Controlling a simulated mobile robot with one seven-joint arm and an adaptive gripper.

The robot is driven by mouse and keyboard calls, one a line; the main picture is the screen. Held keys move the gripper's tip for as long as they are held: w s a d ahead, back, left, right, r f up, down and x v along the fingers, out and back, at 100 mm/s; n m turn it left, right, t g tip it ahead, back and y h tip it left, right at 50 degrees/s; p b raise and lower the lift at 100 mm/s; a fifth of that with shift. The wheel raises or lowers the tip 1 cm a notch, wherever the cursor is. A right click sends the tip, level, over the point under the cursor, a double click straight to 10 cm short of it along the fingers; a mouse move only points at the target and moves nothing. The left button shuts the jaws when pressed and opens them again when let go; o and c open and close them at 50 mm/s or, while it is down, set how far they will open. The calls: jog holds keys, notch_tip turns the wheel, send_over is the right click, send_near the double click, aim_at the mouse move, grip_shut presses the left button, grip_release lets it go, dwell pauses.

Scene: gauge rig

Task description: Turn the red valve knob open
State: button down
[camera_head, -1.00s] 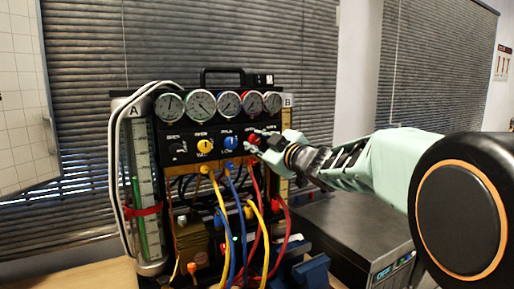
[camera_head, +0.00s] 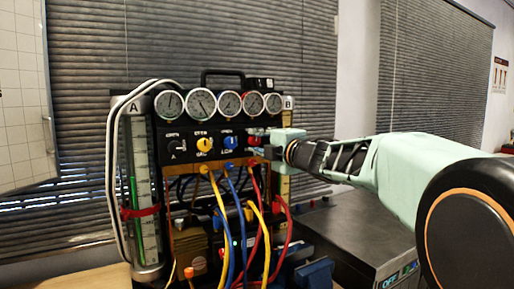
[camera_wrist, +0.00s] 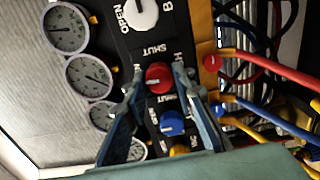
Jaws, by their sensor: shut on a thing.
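The red valve knob (camera_wrist: 158,78) is on the black panel, between the two fingers of my gripper (camera_wrist: 160,74) in the wrist view. The fingers are shut on it, one on each side. In the head view my gripper (camera_head: 264,146) reaches in from the right at the panel's right end. Only a little of the red knob (camera_head: 254,137) shows there, and the gripper hides the rest. I cannot read the knob's setting; the fingers cover part of the lettering around it.
A white knob (camera_wrist: 137,12) is close by. Several gauges (camera_head: 201,103) line the top. Coloured hoses (camera_head: 222,215) hang below. A metal box (camera_head: 365,235) stands right.

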jog(key=shift+n, duration=0.7)
jog(key=shift+b, duration=0.3)
jog(key=c, duration=1.6)
grip_release()
jog(key=shift+d, duration=0.1)
jog(key=v, duration=0.7)
jog(key=shift+s, duration=0.2)
jog(key=shift+d+r, duration=0.1)
